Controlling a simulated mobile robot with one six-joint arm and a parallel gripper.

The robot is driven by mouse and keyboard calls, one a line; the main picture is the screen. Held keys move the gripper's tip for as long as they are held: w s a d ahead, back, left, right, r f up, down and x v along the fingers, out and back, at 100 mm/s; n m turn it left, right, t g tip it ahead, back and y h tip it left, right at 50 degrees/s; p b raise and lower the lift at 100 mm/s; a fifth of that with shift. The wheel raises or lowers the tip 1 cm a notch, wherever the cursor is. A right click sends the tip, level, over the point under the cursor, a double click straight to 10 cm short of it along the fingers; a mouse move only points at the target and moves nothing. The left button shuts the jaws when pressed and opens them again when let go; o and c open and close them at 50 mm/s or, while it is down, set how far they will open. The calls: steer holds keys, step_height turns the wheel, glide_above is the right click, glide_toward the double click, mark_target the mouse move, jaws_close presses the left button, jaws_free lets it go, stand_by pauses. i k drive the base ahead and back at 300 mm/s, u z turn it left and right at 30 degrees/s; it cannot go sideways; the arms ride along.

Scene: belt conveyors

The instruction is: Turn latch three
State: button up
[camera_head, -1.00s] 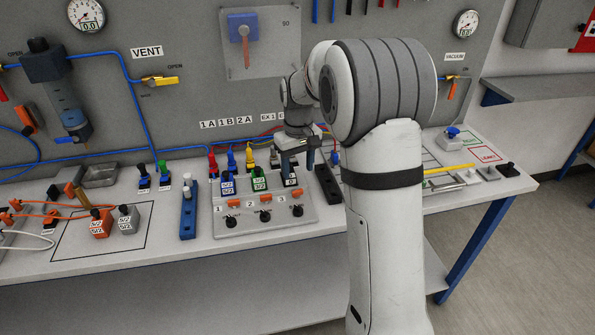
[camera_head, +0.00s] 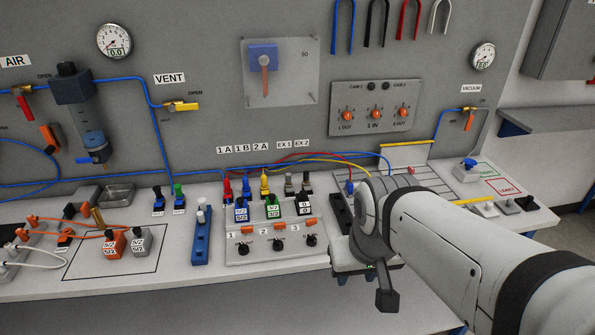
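A grey panel (camera_head: 262,254) on the bench carries three numbered positions. Each has an orange piece by its number and a black knob below. By the third, rightmost position are an orange piece (camera_head: 309,222) and a black knob (camera_head: 310,240); which of these is the latch is not clear, and its exact angle is too small to read. My arm's end (camera_head: 375,265) is just right of the panel, apart from the knob. My gripper's fingertips cannot be made out clearly, so its opening is not readable.
Hoses run behind. The bench front below the panel is clear.

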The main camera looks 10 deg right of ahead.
mark_target(310, 223)
steer(key=z, duration=2.1)
steer(key=k, duration=0.85)
steer(key=u, duration=1.55)
steer(key=i, duration=1)
steer(key=u, duration=0.05)
